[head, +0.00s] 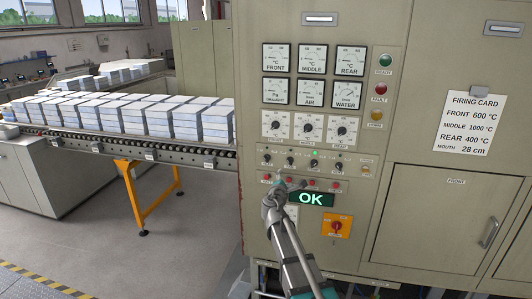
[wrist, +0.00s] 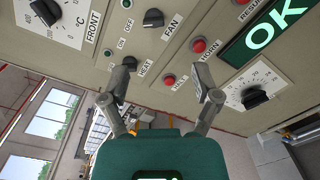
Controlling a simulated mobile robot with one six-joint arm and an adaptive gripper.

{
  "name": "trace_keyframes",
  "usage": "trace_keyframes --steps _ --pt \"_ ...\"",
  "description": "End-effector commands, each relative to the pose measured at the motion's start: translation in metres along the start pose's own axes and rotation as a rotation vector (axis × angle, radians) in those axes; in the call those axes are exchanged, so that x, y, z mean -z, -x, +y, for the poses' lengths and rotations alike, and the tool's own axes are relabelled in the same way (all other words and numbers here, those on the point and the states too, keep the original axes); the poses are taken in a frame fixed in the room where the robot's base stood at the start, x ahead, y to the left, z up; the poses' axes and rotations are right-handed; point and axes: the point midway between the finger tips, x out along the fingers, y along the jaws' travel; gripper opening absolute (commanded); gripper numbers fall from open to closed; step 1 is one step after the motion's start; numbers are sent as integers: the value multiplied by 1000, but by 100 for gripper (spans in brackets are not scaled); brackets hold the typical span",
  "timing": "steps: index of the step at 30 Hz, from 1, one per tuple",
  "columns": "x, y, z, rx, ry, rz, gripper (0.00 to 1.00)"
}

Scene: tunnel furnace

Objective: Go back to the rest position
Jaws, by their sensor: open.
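My gripper (head: 282,187) is raised in front of the furnace control panel (head: 253,200), just left of the lit green OK display (head: 311,199). In the wrist view my gripper (wrist: 164,68) is open, its two fingers spread and nothing between them. The left finger overlaps a black knob (wrist: 130,62) by the HEAT label; I cannot tell whether they touch. Red buttons (wrist: 199,45) lie near the right finger, by the HORN label. The OK display (wrist: 268,36) shows at the upper right there.
A yellow plate with a red switch (head: 337,226) is below the display. A firing card (head: 468,122) hangs above a closed cabinet door (head: 435,220) at right. A roller conveyor (head: 150,148) carries stacked pale blocks (head: 160,118) at left. The floor (head: 170,240) at lower left is clear.

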Motion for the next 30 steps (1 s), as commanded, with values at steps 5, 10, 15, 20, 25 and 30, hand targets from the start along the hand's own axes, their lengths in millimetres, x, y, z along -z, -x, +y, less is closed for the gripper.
trace_keyframes --steps 5,10,15,20,25,30 --pt "-17 11 -27 94 -137 -43 80" --pt "-38 30 -71 256 -356 -113 80" --pt "-51 60 -122 456 -597 -196 80" --pt "-54 96 -166 656 -806 -273 80" --pt "-50 141 -205 883 -1003 -354 80" --pt "-38 192 -232 1124 -1172 -430 80"
